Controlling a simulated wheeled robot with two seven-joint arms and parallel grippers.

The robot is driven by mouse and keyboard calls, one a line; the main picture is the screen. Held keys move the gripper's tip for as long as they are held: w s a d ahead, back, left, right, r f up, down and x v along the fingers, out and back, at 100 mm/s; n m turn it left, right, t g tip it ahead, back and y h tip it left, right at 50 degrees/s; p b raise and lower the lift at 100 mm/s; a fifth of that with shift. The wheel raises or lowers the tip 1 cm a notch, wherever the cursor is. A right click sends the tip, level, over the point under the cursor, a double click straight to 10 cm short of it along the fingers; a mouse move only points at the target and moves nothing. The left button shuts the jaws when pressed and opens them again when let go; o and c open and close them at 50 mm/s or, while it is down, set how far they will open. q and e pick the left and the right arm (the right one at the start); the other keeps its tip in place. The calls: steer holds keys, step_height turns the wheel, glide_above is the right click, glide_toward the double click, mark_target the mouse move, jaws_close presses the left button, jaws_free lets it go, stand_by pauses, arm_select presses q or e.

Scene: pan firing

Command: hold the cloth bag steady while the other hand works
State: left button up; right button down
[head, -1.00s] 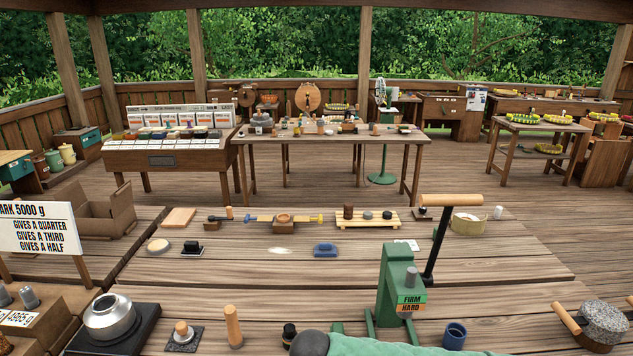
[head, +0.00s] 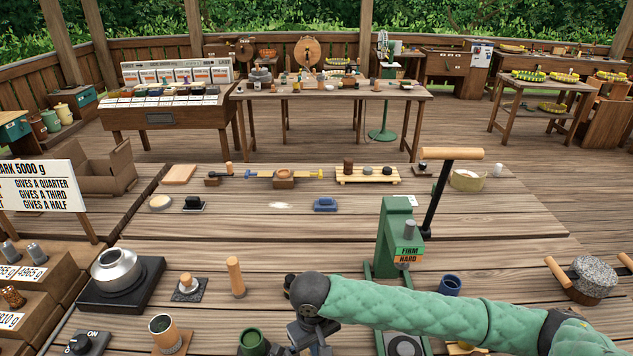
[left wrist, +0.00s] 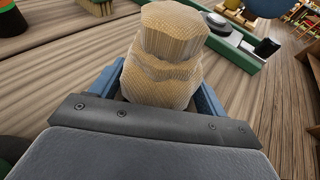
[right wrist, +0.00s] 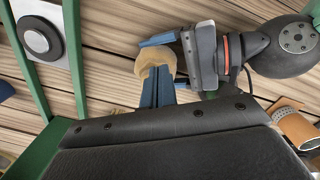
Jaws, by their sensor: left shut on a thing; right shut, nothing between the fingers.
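The cream cloth bag (left wrist: 165,50) stands between the blue fingers of my left gripper (left wrist: 160,88), which is shut on it in the left wrist view. In the right wrist view the bag (right wrist: 154,58) is partly hidden by gripper fingers. My left gripper (right wrist: 168,48) comes in there from the upper right. My right gripper (right wrist: 162,88) is shut and empty, its fingertips close to the bag; I cannot tell whether they touch. In the head view my right gripper (head: 311,338) hangs at the bottom centre, fingers unclear. The bag and left gripper are not visible there.
The green press (head: 397,235) with its wooden-handled lever stands just beyond my right arm. A burner with a metal pot (head: 117,268), an upright wooden peg (head: 236,277) and a cork-banded cup (head: 163,328) are to the left. A blue cup (head: 449,286) and round stone (head: 595,277) are right.

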step_height(320, 180, up, 3)
steer(key=shift+r, duration=0.1)
stand_by(0.4)
arm_select(q)
steer(key=o, duration=0.8)
steer(key=shift+o, duration=0.2)
steer(key=shift+a, duration=0.1)
